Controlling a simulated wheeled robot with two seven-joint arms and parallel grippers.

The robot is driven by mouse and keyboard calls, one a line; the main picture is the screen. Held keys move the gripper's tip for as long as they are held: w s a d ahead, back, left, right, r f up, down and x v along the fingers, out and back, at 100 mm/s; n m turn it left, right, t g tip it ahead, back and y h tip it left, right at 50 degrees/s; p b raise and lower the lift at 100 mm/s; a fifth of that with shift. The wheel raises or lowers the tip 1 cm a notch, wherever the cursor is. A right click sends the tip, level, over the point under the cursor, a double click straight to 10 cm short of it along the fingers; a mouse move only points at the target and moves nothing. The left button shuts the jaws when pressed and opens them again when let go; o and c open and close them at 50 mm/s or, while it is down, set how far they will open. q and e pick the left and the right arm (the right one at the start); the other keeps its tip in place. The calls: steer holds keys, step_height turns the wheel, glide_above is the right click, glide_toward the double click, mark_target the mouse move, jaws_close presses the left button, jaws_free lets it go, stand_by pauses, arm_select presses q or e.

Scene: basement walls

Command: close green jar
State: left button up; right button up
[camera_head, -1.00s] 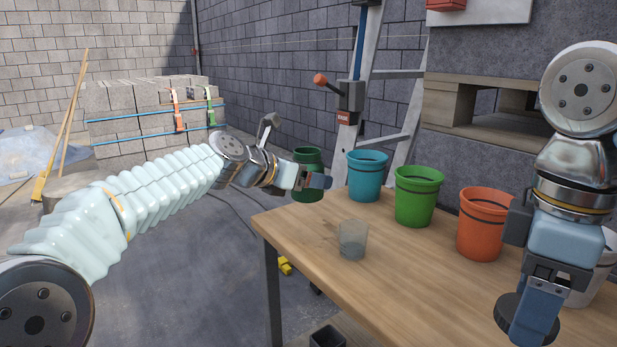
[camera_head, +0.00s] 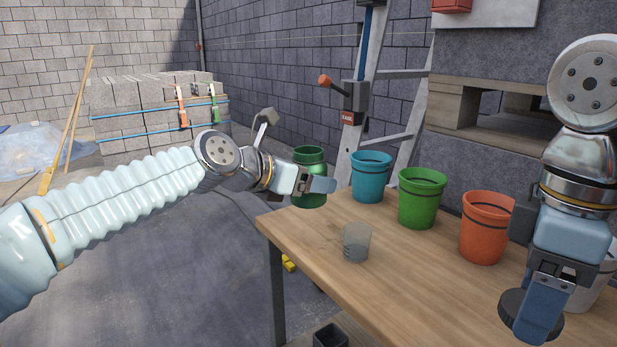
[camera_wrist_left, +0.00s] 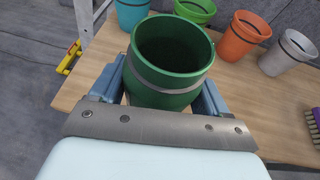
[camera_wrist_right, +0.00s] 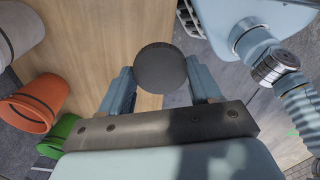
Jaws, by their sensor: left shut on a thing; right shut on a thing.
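The green jar (camera_head: 310,160) is an open, dark green glass vessel. My left gripper (camera_head: 318,184) is shut on it near the table's left edge. In the left wrist view the jar (camera_wrist_left: 172,58) stands between both fingers, its mouth uncovered and empty-looking. My right gripper (camera_head: 530,318) is shut on a black round lid (camera_head: 522,312) at the right, over the table. In the right wrist view the lid (camera_wrist_right: 160,68) shows as a dark disc between the fingers. The lid and jar are far apart.
On the wooden table (camera_head: 400,300) stand a blue pot (camera_head: 370,178), a green pot (camera_head: 420,198), an orange pot (camera_head: 484,228), a grey pot (camera_wrist_left: 290,56) and a clear glass (camera_head: 355,242). A brush (camera_wrist_left: 314,122) lies at the right in the left wrist view.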

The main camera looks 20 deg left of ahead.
stand_by(0.4)
arm_select(q)
steer(key=o, duration=0.6)
steer(key=c, duration=0.8)
